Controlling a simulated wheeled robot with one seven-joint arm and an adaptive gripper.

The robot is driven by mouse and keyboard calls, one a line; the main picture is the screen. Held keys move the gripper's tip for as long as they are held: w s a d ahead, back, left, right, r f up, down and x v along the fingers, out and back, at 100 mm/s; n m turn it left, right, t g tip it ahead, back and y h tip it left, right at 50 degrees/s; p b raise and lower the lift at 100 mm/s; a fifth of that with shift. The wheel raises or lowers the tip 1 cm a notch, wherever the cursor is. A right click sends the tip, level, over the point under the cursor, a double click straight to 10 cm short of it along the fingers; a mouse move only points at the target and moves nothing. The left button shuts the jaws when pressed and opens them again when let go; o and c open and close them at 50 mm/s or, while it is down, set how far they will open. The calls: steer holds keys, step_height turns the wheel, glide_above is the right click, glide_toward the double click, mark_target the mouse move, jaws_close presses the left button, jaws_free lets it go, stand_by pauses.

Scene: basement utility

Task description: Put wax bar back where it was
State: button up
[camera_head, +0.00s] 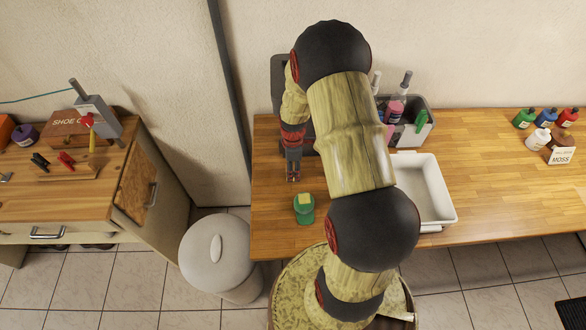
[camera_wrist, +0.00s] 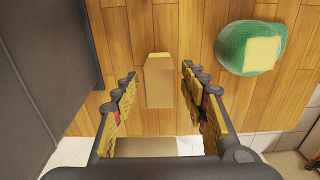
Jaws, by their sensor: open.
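A tan rectangular block (camera_wrist: 159,82), which looks like the wax bar, lies on the wooden workbench. In the wrist view it sits between the two fingers of my gripper (camera_wrist: 160,82), with a gap on each side. My gripper is open. In the head view my gripper (camera_head: 293,175) points down over the left part of the bench and the block cannot be made out. A green rounded object (camera_head: 304,213) with a pale yellow square top stands just in front of it; it also shows in the wrist view (camera_wrist: 232,48), right of my gripper.
A grey caddy (camera_head: 422,132) with bottles and a white tray (camera_head: 437,190) stand right of my arm on the workbench (camera_head: 490,190). Several paint bottles (camera_head: 541,116) stand far right. A lidded bin (camera_head: 215,255) and a drawer cabinet (camera_head: 150,190) are at left. The bench's middle right is clear.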

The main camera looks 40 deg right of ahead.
steer(key=shift+r, duration=0.1)
steer(key=a+r+m+t, duration=0.1)
steer(key=a+r, duration=0.2)
steer(key=r, duration=0.8)
steer(key=a+r+m, duration=0.1)
steer(key=a+r, duration=0.1)
steer(key=r, duration=0.8)
steer(key=s+a+r+m+t, duration=0.4)
steer(key=s+a+r+m, duration=0.4)
steer(key=s+a+r, duration=0.7)
step_height(320, 180, up, 2)
steer(key=shift+s+a+r+m, duration=0.1)
steer(key=shift+s+a+m, duration=0.2)
steer(key=shift+a, duration=0.55)
steer(key=shift+w, duration=0.1)
